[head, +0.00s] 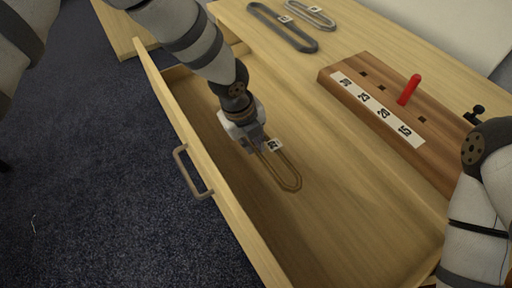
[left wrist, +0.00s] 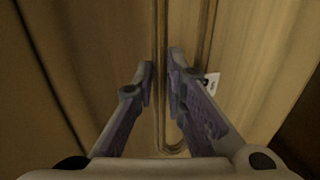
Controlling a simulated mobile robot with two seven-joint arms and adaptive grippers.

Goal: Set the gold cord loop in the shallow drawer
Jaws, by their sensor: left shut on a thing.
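The gold cord loop (head: 289,180) is a long narrow loop with a small white number tag (head: 274,145). It lies over the floor of the open shallow drawer (head: 224,215); whether it touches the floor is hard to tell. My left gripper (head: 256,147) reaches down into the drawer and is shut on one end of the loop. In the left wrist view the loop (left wrist: 161,130) runs between and beside the fingers (left wrist: 160,85), with the tag at the right finger. My right gripper is not clearly shown; only my right arm is at the right edge.
A wooden block (head: 375,120) with a number strip and a red peg (head: 409,89) stands on the table. A dark grey loop (head: 283,27) and a light grey loop (head: 309,14) lie behind it. The drawer front has a handle (head: 192,172). The drawer's near end is empty.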

